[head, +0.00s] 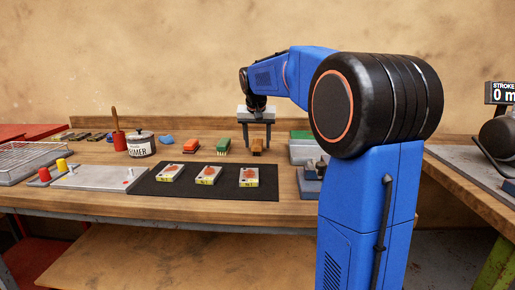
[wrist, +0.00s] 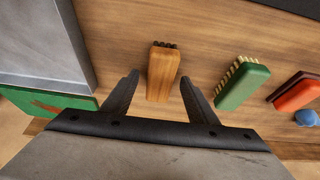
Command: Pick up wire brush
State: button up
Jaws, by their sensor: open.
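The wire brush (head: 257,145) has a wooden body and lies on the workbench. In the wrist view the wire brush (wrist: 163,75) shows short dark bristles at its far end. My gripper (head: 257,149) points down over it, with one finger on each side. In the wrist view my gripper (wrist: 159,77) is open, with a gap between the brush and each finger, and it holds nothing. I cannot tell how far the fingertips are above the bench.
A green brush (wrist: 243,83) with pale bristles and a red block (wrist: 296,91) lie to one side. A grey metal box (wrist: 45,45) and a green item (wrist: 50,106) are on the other. A black mat (head: 208,181) with several small parts lies in front.

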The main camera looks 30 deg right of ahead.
aim_at(257, 142)
jog(key=shift+w+d+f, duration=0.1)
jog(key=shift+w+f, duration=0.05)
jog(key=shift+f, duration=0.3)
jog(key=shift+f, duration=0.1)
jog(key=shift+c, duration=0.7)
jog(key=c, duration=1)
jog(key=shift+c, duration=0.2)
notch_tip(257, 142, up, 10)
jog(key=shift+r, duration=0.1)
